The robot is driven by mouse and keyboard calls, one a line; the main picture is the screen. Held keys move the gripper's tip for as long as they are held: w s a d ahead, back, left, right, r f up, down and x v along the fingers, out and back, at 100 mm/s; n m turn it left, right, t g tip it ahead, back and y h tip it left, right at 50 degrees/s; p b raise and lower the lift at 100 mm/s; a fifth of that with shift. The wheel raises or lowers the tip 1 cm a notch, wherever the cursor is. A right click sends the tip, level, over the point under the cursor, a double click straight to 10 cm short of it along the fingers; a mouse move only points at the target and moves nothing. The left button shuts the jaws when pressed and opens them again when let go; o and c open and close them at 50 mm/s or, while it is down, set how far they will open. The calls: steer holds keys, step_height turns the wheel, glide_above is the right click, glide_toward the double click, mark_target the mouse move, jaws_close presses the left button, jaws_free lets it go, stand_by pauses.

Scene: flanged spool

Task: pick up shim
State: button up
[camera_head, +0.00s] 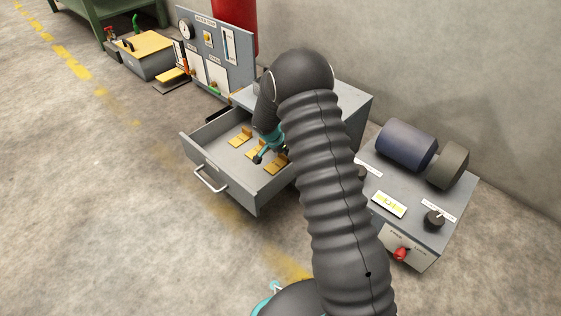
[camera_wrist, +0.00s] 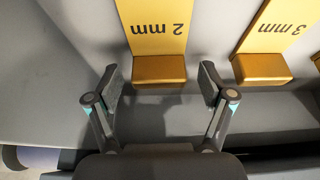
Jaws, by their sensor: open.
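Several yellow shims lie in the open drawer (camera_head: 232,178) in the head view, one of them at the far end (camera_head: 238,140). In the wrist view, a shim marked "2 mm" (camera_wrist: 153,28) lies ahead, its raised end block in line with the gap between my fingers. A shim marked "3 mm" (camera_wrist: 278,32) lies to its right. My gripper (camera_wrist: 159,82) is open and empty, with a finger to each side of the 2 mm block and no clear contact. In the head view my gripper (camera_head: 265,154) is over the drawer, partly hidden by my arm.
The drawer's front has a handle (camera_head: 210,180). A gauge panel (camera_head: 213,50) stands behind. The floor at left is clear.

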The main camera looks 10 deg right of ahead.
steer(key=shift+c, duration=0.2)
steer(key=c, duration=1.2)
steer(key=shift+c, duration=0.7)
steer(key=shift+r, duration=0.15)
